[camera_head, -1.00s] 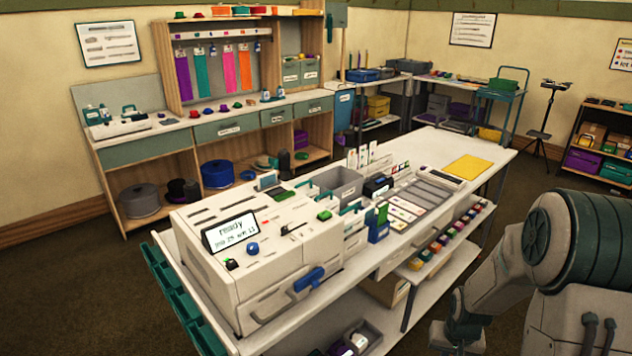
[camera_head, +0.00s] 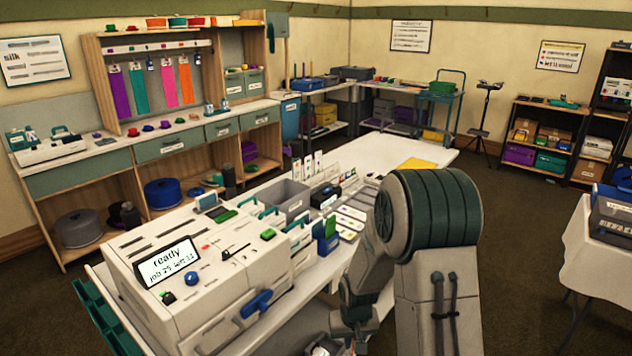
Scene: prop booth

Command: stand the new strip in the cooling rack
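A large white machine (camera_head: 200,290) stands at the near end of the white table, its screen (camera_head: 168,262) reading "ready" with a job line below. Several thin upright white strips (camera_head: 308,168) stand in a row farther along the table; this may be the cooling rack, but I cannot tell for sure. I cannot pick out a new strip. My gripper (camera_head: 356,336) hangs low at the bottom, beside the table's right edge and right of the machine. Its fingers are too small and dark to tell open from shut. My arm hides part of the table's right side.
A grey bin (camera_head: 287,198) and a blue holder (camera_head: 326,236) crowd the table behind the machine. A yellow sheet (camera_head: 417,164) lies at the far end. A cloth-covered table (camera_head: 598,255) stands at the right. Dark floor (camera_head: 520,270) is open between them.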

